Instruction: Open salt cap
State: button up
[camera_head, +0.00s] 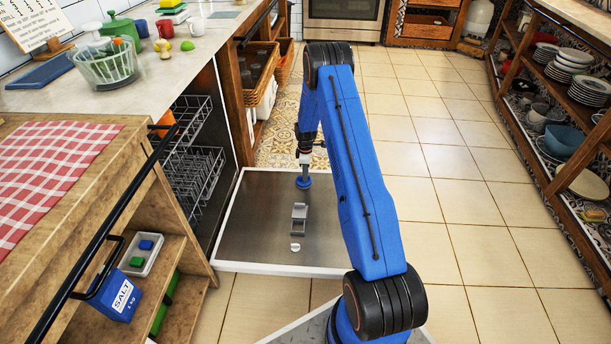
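A blue box labelled SALT (119,298) stands tilted on a low wooden shelf at the lower left. A small pale round cap (295,247) sits on the lowered dishwasher door (250,215), near a grey dispenser (299,218). I cannot tell if either carries the salt cap. My blue arm reaches over the door and bends down at its far end. My gripper (304,178) points down over the far part of the door, beyond the dispenser and the pale cap and apart from both. A blue round part shows at its tip. The fingers are too small to make out.
The open dishwasher's wire racks (190,165) are at left, beside a wooden cabinet with a checked cloth (50,170). A small tray (143,254) holds blue and green blocks. Shelves of dishes (560,120) line the right. The tiled floor between is clear.

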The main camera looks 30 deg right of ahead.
jog(key=shift+f, duration=0.5)
grip_shut()
